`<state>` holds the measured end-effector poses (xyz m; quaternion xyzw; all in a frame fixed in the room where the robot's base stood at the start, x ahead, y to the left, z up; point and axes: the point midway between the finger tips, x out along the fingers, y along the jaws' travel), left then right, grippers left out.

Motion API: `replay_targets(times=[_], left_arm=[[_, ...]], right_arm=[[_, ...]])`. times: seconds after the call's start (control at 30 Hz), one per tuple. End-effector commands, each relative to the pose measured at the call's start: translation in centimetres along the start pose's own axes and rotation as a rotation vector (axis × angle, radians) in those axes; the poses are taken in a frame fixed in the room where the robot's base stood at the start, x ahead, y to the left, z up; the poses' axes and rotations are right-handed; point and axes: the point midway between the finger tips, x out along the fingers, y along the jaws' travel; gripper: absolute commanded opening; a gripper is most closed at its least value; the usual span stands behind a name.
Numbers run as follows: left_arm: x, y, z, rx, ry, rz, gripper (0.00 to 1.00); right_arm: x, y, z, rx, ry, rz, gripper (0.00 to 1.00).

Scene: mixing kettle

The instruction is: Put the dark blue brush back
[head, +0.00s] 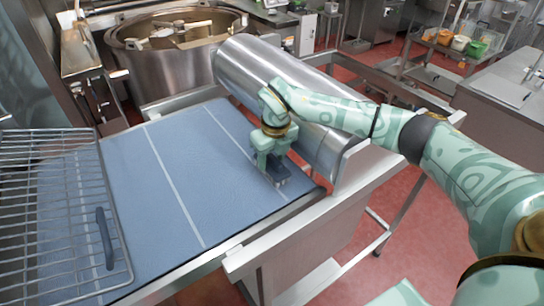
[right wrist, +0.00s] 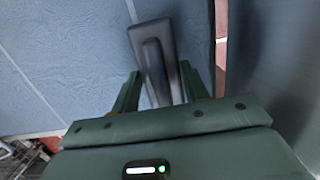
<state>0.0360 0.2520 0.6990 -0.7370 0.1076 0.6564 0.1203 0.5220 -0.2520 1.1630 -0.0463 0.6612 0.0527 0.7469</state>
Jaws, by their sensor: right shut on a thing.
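The dark blue brush (right wrist: 152,38) shows in the right wrist view as a dark block with a raised handle, between the two fingers of my right gripper (right wrist: 160,74). The gripper is shut on it. In the head view my right gripper (head: 274,170) points down over the near right part of the blue belt (head: 190,165), beside the steel roller. There only a small dark part of the brush shows below the fingers; I cannot tell whether it touches the belt. My left gripper is not in view.
A large steel cylinder (head: 270,90) lies along the belt's right side. A wire rack (head: 45,200) stands at the left, with a dark elongated piece (head: 104,238) on it. A big kettle (head: 175,65) stands behind. The middle of the belt is clear.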

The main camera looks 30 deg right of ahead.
Motion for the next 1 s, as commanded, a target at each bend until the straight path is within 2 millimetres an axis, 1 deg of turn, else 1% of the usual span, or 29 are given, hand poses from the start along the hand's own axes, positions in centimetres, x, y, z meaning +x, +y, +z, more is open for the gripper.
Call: replay_targets(times=[0.1, 0.13, 0.2, 0.47, 0.57, 0.67, 0.9, 1.0], left_arm=[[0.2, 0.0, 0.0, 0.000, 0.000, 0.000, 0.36], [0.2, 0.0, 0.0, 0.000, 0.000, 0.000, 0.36], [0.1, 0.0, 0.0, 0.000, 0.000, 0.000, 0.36], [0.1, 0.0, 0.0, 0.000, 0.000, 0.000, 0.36], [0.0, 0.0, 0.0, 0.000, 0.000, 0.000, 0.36], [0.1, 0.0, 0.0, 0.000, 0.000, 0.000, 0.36], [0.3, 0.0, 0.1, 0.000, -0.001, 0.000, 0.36], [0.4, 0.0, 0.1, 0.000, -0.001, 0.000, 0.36]], right_arm=[[0.3, 0.0, 0.0, 0.000, 0.000, 0.000, 0.20], [0.3, 0.0, 0.0, 0.000, 0.000, 0.000, 0.50], [0.3, 0.0, 0.0, 0.000, 0.000, 0.000, 0.67], [0.2, 0.0, 0.0, 0.000, 0.000, 0.000, 0.67], [-0.5, 0.0, 0.1, 0.000, -0.002, 0.000, 0.67], [-2.0, -0.1, 0.1, 0.000, -0.005, -0.002, 0.67], [-7.7, -0.1, 0.1, -0.001, -0.004, -0.002, 0.67], [-9.7, -0.1, 0.1, -0.001, -0.003, -0.002, 0.67]])
